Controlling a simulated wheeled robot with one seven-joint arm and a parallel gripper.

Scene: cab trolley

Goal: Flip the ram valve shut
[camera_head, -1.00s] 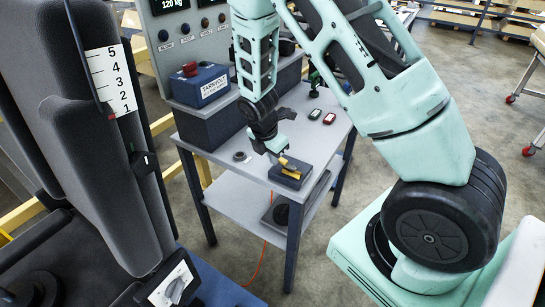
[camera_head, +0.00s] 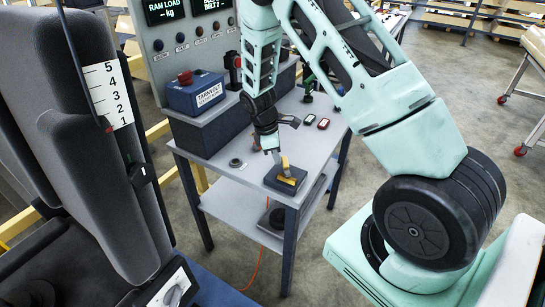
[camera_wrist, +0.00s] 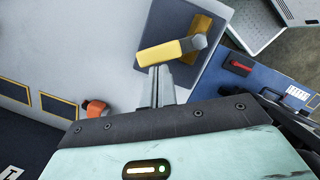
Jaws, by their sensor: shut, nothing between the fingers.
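The ram valve is a dark block (camera_head: 285,181) with a yellow lever (camera_head: 286,163) near the front corner of the grey trolley top (camera_head: 225,185). The lever appears to stand up from the block. In the wrist view the yellow lever (camera_wrist: 160,53) with its grey end lies across the picture, over the dark block (camera_wrist: 178,78). My gripper (camera_head: 277,155) is shut and empty, just left of the lever. In the wrist view my fingertips (camera_wrist: 161,70) are at the lever's near side; I cannot tell whether they touch it.
A blue box (camera_head: 197,92) with a red button stands behind on the trolley, below a panel with displays. A grey padded seat (camera_head: 85,130) fills the left.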

